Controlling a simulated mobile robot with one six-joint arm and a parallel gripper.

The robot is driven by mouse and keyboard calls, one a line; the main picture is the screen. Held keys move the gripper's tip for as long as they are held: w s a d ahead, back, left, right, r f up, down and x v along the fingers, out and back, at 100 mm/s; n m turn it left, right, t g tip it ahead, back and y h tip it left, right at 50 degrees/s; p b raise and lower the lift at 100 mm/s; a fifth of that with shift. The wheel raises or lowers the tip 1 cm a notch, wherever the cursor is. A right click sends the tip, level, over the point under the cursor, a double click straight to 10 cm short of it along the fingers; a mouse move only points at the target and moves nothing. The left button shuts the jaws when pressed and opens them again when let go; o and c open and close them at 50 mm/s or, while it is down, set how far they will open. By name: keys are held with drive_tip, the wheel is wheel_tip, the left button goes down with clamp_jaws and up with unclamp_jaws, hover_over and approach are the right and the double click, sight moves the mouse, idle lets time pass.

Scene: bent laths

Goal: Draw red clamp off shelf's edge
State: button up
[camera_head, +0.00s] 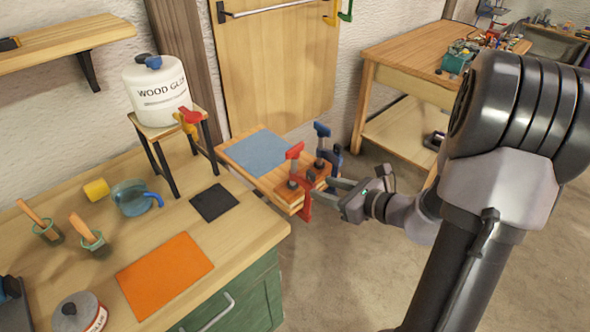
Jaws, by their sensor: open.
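The red clamp (306,205) sits on the right edge of the small wooden shelf (243,166), its red handle upright above the boards. A blue clamp (322,131) stands just behind it on the same edge. Small wooden blocks lie under both clamps. My gripper (322,190) reaches in from the right, its fingers open and pointing left at the red clamp. The fingertips are close to the clamp's body; I cannot tell whether they touch it. Part of the blue clamp's lower body shows behind my gripper.
A blue mat (259,151) lies on the shelf. Left is a workbench (190,222) with an orange mat (165,273), a glue tub (157,92) on a stand, a blue-handled jug (131,197) and tool cups. A wooden table (405,50) stands behind. The floor below my gripper is clear.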

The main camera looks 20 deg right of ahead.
sight(307, 181)
drive_tip(key=x, duration=0.2)
drive_tip(key=b+x, duration=0.1)
drive_tip(key=x, duration=0.2)
drive_tip(key=b+x, duration=0.1)
drive_tip(key=x, duration=0.2)
drive_tip(key=shift+w+d+f, duration=0.15)
drive_tip(key=shift+d+f, duration=0.05)
drive_tip(key=shift+d, duration=0.1)
drive_tip(key=shift+w+a+f+b, duration=0.1)
drive_tip(key=shift+w+a+b, duration=0.15)
drive_tip(key=shift+w, duration=0.25)
clamp_jaws()
